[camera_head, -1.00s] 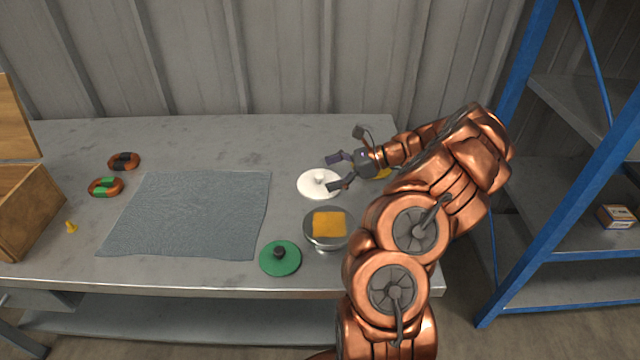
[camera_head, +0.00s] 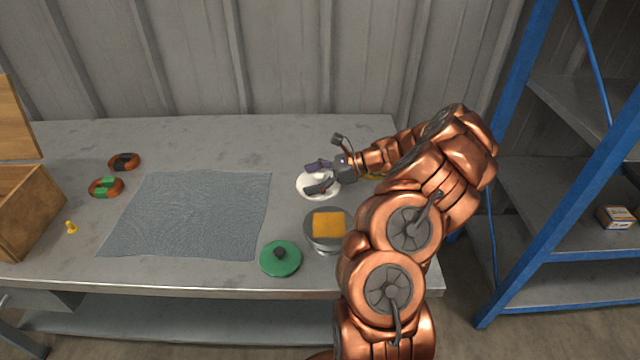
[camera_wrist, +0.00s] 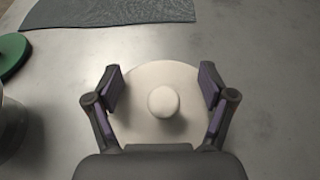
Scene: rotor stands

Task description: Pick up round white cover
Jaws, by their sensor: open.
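The round white cover (camera_head: 311,190) lies flat on the grey table, right of the cloth. In the wrist view the cover (camera_wrist: 150,80) shows its round knob (camera_wrist: 164,101) in the middle. My gripper (camera_head: 312,176) is open over the cover and partly hides it in the head view. In the wrist view my gripper (camera_wrist: 161,88) has one finger on each side of the knob, with clear gaps between. I cannot tell how high the fingertips are above the table.
A metal bowl (camera_head: 328,245) with an orange block (camera_head: 328,225) stands in front of the cover. A green lid (camera_head: 280,259) lies near the front edge. A grey cloth (camera_head: 190,215) covers mid-table.

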